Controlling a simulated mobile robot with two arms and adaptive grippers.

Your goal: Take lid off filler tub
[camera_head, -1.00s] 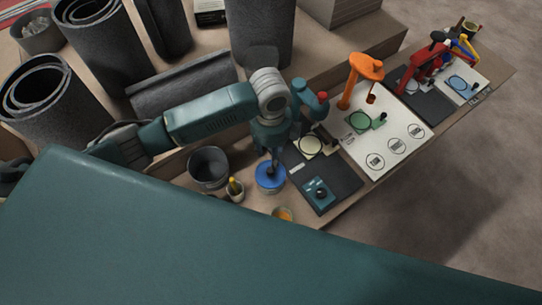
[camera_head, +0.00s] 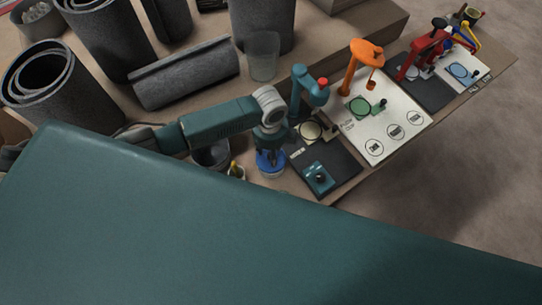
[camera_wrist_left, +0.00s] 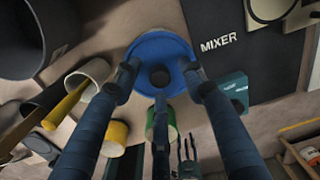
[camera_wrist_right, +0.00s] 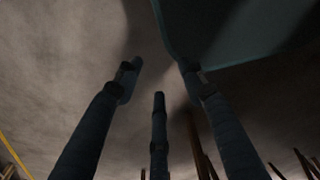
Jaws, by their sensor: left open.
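The filler tub (camera_head: 267,174) stands on the bench with its blue lid (camera_head: 262,161) on top. The lid also fills the upper middle of the left wrist view (camera_wrist_left: 160,42), with a dark round knob at its centre. My left gripper (camera_head: 270,152) points down over the lid. Its three fingers (camera_wrist_left: 160,76) are spread around the knob, not closed on it. I cannot tell whether the fingertips touch the lid. The arm and hand hide part of the tub. My right gripper (camera_wrist_right: 160,82) is open and empty, with bare floor beyond it.
A dark bucket (camera_head: 209,156) and a small cup with a yellow handle (camera_head: 236,172) stand left of the tub. The black mixer board (camera_head: 335,172) lies close on the right. A teal dispenser (camera_head: 308,88) rises behind it.

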